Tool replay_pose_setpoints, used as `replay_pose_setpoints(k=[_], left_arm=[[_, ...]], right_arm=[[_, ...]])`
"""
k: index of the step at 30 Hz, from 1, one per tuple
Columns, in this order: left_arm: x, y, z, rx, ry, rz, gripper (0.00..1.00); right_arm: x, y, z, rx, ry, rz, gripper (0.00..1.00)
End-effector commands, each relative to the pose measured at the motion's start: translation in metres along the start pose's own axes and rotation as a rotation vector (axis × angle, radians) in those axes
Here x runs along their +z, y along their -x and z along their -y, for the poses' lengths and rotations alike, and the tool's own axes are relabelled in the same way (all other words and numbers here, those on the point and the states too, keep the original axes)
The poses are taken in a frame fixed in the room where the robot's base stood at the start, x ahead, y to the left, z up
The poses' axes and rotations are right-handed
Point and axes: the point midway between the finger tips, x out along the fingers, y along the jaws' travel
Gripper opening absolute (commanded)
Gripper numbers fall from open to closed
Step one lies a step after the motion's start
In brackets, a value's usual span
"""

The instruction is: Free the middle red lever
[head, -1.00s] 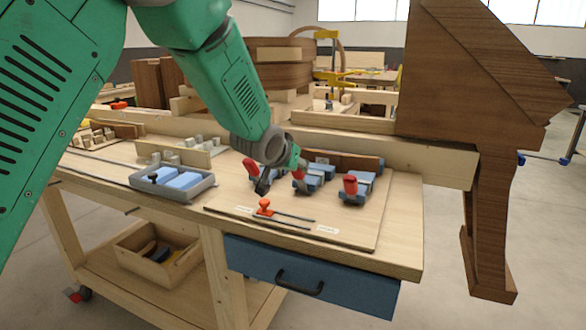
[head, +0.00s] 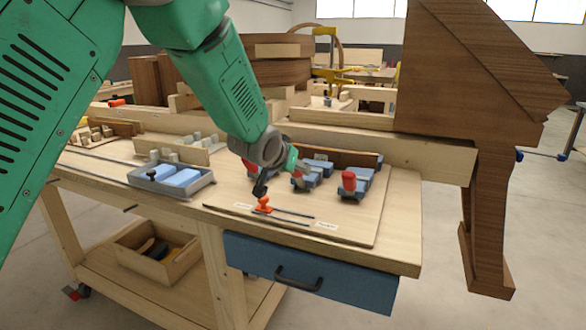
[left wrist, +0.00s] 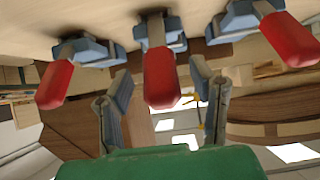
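Three red levers on blue-grey clamps stand on the wooden board. The middle red lever (left wrist: 162,78) shows in the left wrist view, pointing toward the camera. In the head view it (head: 301,180) is partly covered by my gripper. The left red lever (left wrist: 55,84) and right red lever (left wrist: 290,40) lie to either side; the right one (head: 349,181) is clear in the head view. My left gripper (left wrist: 160,78) is open, one finger on each side of the middle lever in the wrist picture. I see no contact; depth is unclear. My right gripper is out of view.
An orange-red knob (head: 264,204) on a metal slot sits at the board's front. A grey tray with blue blocks (head: 172,178) stands to the left. A wooden rail (head: 385,148) runs behind the clamps. A large dark wooden piece (head: 480,80) stands at right.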

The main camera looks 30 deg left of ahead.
Motion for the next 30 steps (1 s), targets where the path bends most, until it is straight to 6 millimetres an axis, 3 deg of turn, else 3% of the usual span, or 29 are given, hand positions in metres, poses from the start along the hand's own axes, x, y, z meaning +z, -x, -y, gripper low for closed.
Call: replay_pose_setpoints(k=[7, 15, 21, 30], left_arm=[[-0.003, 0.018, 0.0, 0.0, 0.0, -0.005, 0.5], [-0.002, 0.075, 0.0, 0.001, 0.0, -0.003, 0.5], [0.0, 0.105, 0.0, 0.0, 0.0, 0.001, 0.5], [0.001, 0.116, 0.0, 0.0, 0.0, 0.003, 0.5]], right_arm=[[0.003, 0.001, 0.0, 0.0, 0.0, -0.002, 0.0], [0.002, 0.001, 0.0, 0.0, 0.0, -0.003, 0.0], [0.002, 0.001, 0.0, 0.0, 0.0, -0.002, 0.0], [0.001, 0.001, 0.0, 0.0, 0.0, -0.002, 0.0]])
